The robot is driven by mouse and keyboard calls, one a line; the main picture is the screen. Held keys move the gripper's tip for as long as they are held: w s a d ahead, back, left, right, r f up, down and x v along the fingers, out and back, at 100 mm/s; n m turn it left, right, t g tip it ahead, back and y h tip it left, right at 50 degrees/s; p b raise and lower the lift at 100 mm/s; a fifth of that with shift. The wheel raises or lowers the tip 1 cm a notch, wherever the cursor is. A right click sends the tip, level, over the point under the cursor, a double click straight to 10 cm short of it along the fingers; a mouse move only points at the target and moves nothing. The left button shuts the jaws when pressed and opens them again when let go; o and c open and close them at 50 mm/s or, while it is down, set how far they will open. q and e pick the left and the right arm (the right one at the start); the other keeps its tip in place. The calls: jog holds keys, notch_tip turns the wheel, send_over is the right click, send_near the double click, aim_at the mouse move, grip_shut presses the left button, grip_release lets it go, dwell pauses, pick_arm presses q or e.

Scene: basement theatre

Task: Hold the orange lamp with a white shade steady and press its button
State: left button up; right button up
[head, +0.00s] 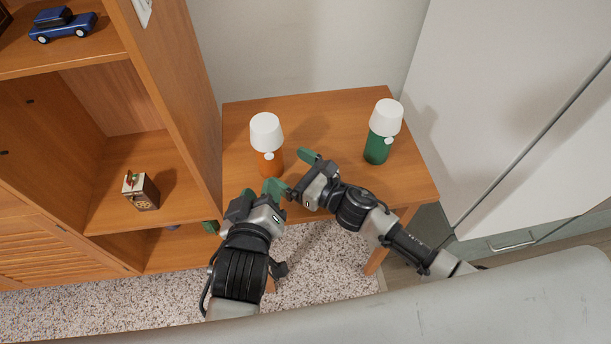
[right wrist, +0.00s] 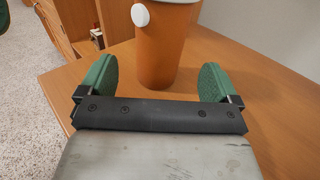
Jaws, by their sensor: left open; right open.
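The orange lamp (head: 272,165) with a white shade (head: 266,132) stands upright on the wooden side table. Its white button (head: 269,156) faces my grippers. My left gripper (head: 261,190) is open just in front of the lamp, at the table's front edge. My right gripper (head: 297,172) is open at the lamp's front right, pointing towards it. In the right wrist view, the lamp's orange body (right wrist: 163,55) appears ahead, between the lines of the two green fingers, with the white button (right wrist: 140,14) on its upper left. I cannot tell whether any finger touches it.
A green lamp (head: 378,147) with a white shade stands on the right of the table (head: 325,120). A wooden shelf unit (head: 185,85) at left holds a blue toy car (head: 62,25) and a small box (head: 141,191). A white cabinet (head: 490,90) stands at right.

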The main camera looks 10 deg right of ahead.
aim_at(280, 163)
jog(key=x, duration=0.6)
jog(key=shift+w+a, duration=0.1)
jog(key=shift+a, duration=0.05)
jog(key=c, duration=1.2)
dwell(0.3)
pick_arm(q)
jog(key=shift+c, duration=0.4)
grip_shut()
dwell(1.2)
